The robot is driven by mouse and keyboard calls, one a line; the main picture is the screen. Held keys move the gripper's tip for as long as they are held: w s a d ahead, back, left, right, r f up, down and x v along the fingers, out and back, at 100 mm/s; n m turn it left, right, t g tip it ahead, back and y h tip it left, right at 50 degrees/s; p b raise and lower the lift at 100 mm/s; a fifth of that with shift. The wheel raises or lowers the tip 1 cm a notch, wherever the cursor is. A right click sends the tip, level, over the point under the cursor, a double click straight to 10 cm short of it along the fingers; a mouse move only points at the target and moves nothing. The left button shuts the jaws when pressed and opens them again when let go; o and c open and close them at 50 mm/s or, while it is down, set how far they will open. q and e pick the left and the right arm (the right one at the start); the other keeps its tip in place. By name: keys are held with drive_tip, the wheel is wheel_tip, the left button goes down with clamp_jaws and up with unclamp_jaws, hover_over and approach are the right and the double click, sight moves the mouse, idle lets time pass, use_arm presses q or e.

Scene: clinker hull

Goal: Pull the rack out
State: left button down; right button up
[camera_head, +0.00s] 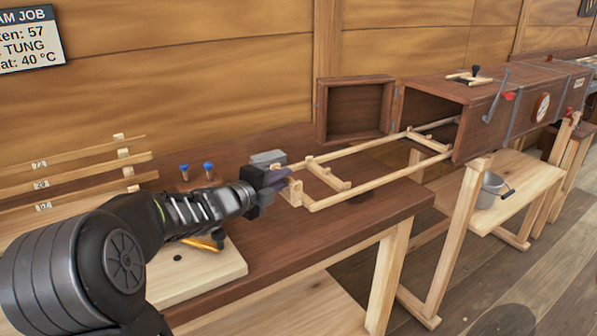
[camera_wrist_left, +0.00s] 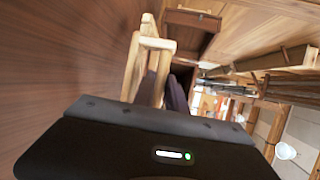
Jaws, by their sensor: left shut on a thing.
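The rack (camera_head: 375,184) is a pale wooden frame of two long rails with cross bars. Its far end is inside the open mouth of a long brown wooden box (camera_head: 484,117), and its near part reaches out over the brown bench. My left gripper (camera_head: 280,176) is shut on the near end of the rack. The jaws partly hide that end. In the left wrist view the pale rack frame (camera_wrist_left: 146,62) runs away from the dark fingers (camera_wrist_left: 172,95) toward the box. My right gripper is not in view.
The box's door (camera_head: 355,109) stands open at the left of its mouth. A bucket (camera_head: 489,190) stands below the box.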

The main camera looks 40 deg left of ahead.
use_arm(q)
drive_tip(key=shift+s+a+f, duration=0.1)
drive_tip(key=shift+s+a, duration=0.15)
drive_tip(key=shift+s, duration=0.7)
drive_tip(key=c, duration=1.6)
unclamp_jaws()
drive_tip(key=shift+c, duration=0.2)
